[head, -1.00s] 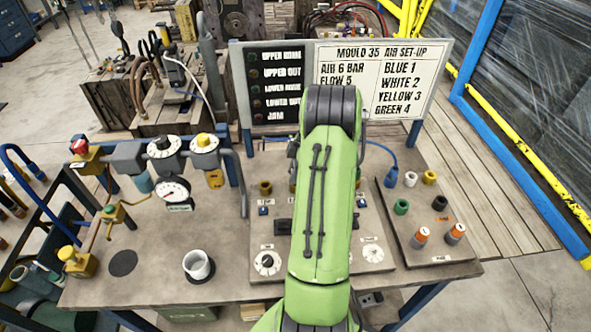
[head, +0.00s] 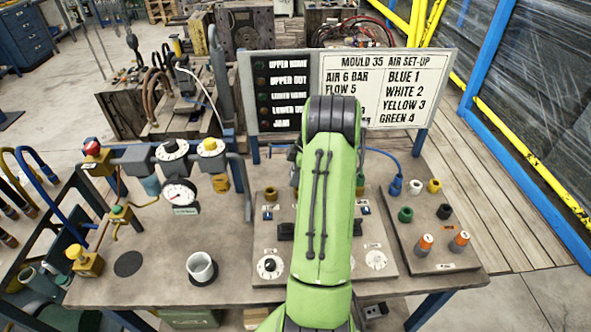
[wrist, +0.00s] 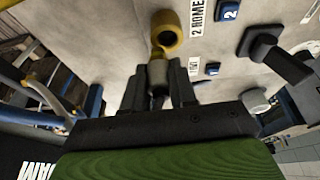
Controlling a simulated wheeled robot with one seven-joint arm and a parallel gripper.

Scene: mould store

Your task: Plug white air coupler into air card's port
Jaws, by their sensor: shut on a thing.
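In the wrist view my gripper (wrist: 157,92) is shut on a grey, cylindrical coupler-like piece (wrist: 157,73) with a brass-yellow front. I cannot tell whether this piece is white under the shade. Just beyond it is a brass port (wrist: 168,29) with a dark round opening, beside a label reading "2 HOME" (wrist: 201,20). The held piece overlaps the port's lower side; contact or insertion cannot be told. In the head view my green arm hides the gripper. The air set-up card (head: 385,88) reads WHITE 2. A white round fitting (head: 415,187) stands on the right-hand plate.
Blue (head: 395,186), yellow (head: 435,185), green (head: 405,215) and black fittings share the right plate (head: 432,263) with two orange-tipped ones. A dark block (wrist: 263,45) juts up right of my gripper.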

